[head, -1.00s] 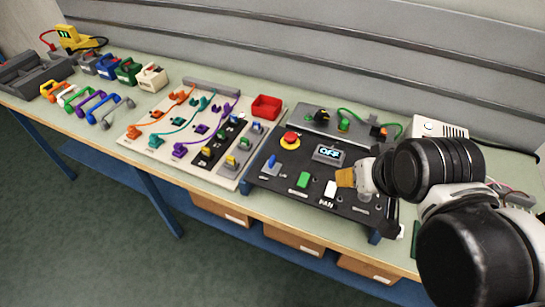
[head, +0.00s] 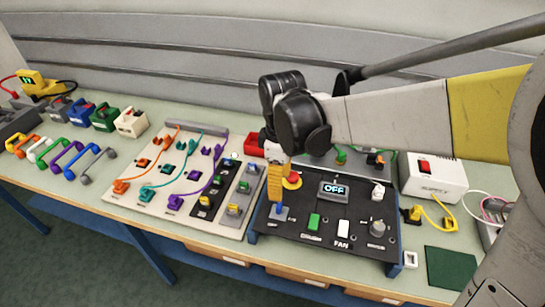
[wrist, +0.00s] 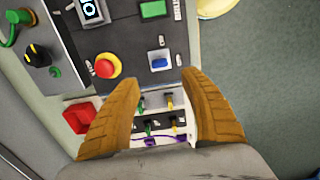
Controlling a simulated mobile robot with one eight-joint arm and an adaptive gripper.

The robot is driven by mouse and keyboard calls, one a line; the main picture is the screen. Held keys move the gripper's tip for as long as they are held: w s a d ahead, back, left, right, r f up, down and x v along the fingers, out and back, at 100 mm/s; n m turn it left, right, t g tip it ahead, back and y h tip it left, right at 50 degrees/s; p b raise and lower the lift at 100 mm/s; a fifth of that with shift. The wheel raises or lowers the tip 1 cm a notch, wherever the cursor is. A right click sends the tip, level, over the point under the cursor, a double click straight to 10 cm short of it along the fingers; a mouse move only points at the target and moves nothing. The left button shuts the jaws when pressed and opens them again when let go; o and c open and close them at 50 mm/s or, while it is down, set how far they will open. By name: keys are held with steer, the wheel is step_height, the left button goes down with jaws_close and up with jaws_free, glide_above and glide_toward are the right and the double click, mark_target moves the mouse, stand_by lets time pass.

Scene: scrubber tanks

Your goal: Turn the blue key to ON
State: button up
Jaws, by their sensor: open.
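The blue key (head: 279,211) sits on the left side of the black control panel (head: 272,232). In the wrist view the blue key (wrist: 160,63) stands on a pale square plate, beyond my fingertips and roughly between their lines. A small display (head: 334,189) on the panel reads OFF. My gripper (head: 278,200), with orange-brown fingers, points down over the panel's left side, close above the blue key. In the wrist view my gripper (wrist: 158,80) is open with nothing between the fingers. Whether a finger touches the key cannot be told.
A red button on a yellow base (head: 292,181) is right beside my fingers. A green button (head: 313,221), a white switch (head: 343,227) and a grey knob (head: 377,228) are to the right. The cable board (head: 125,205) lies left, with a red bin (head: 251,145) behind.

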mark_target(280, 204)
step_height(280, 204, down, 10)
steer(key=b, duration=0.3)
steer(key=shift+r, duration=0.25)
jaws_close()
